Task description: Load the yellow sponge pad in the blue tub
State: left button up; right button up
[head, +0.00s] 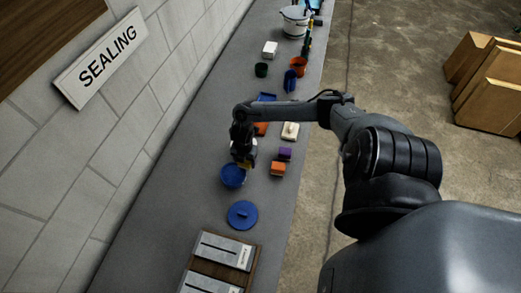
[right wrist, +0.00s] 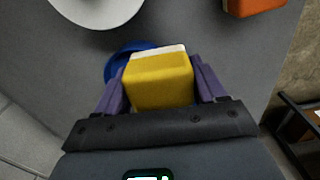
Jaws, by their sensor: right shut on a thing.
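The yellow sponge pad (right wrist: 158,82) has a pale top edge and sits between the two purple fingers of my right gripper (right wrist: 160,88), which is shut on it. In the head view a sliver of the sponge (head: 245,165) shows below the right gripper (head: 243,160). The blue tub (head: 232,177) stands on the bench right by the gripper. In the right wrist view the tub (right wrist: 117,62) is mostly hidden behind the sponge. The sponge appears over the tub's rim area; its exact height cannot be told. My left gripper is not in view.
A blue round lid (head: 242,215) lies nearer on the bench. An orange block (head: 278,168) and a purple block (head: 285,154) stand right of the tub. A pale round thing (right wrist: 97,8) is close by. Farther along are an orange pot (head: 299,66) and a white bucket (head: 294,22).

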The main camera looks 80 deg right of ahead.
send_near(234, 175)
notch_tip(234, 175, down, 3)
jog(key=b, duration=0.3)
jog(key=shift+w+f, duration=0.1)
jog(key=shift+w, duration=0.05)
jog(key=shift+f+b, duration=0.9)
jog(key=shift+b, duration=0.05)
jog(key=shift+f, duration=0.15)
jog(key=shift+f+b, duration=0.45)
jog(key=shift+b, duration=0.05)
dwell(0.4)
jog(key=shift+d, duration=0.1)
dwell(0.8)
